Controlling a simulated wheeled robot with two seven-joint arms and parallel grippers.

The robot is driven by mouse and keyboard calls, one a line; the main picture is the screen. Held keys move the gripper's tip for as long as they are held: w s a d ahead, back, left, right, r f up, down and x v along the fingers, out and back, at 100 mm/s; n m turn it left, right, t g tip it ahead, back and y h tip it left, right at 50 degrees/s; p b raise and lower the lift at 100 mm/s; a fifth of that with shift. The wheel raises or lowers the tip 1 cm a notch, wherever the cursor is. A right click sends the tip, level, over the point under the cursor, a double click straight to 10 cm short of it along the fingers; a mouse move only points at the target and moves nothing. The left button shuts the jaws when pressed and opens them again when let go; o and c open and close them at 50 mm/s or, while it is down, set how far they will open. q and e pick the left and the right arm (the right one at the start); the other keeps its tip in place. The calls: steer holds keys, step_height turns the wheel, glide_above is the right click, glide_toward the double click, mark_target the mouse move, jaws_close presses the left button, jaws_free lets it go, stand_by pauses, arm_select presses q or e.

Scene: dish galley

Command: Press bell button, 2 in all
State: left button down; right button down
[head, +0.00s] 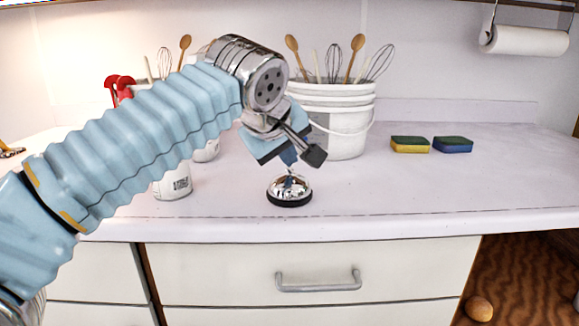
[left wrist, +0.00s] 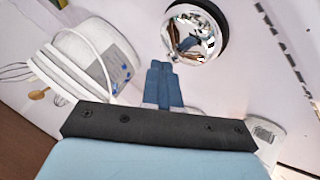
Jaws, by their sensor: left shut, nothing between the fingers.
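A chrome bell (head: 289,187) with a dark base stands on the white counter near its front edge. My left gripper (head: 290,160) is just above the bell's top in the head view, fingers pointing down. In the left wrist view the closed blue fingers (left wrist: 162,72) are beside the chrome dome (left wrist: 192,35) in the picture. I cannot tell whether the fingertips touch the bell's button, which is hard to make out. The left gripper is shut and empty. My right gripper is not in view.
A white bucket (head: 342,125) with whisks and wooden spoons stands behind the bell. A white container (head: 173,186) is left of it, partly behind my arm. Two sponges (head: 410,144) (head: 452,144) lie to the right. The counter right of the bell is clear.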

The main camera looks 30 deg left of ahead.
arm_select(q)
steer(key=shift+r+p, duration=0.9)
steer(key=shift+r, duration=0.05)
step_height(320, 180, up, 3)
steer(key=p, duration=0.2)
steer(key=shift+p, duration=0.4)
steer(key=shift+r+b, duration=0.2)
steer(key=shift+b, duration=0.1)
steer(key=shift+r, duration=0.8)
stand_by(1.3)
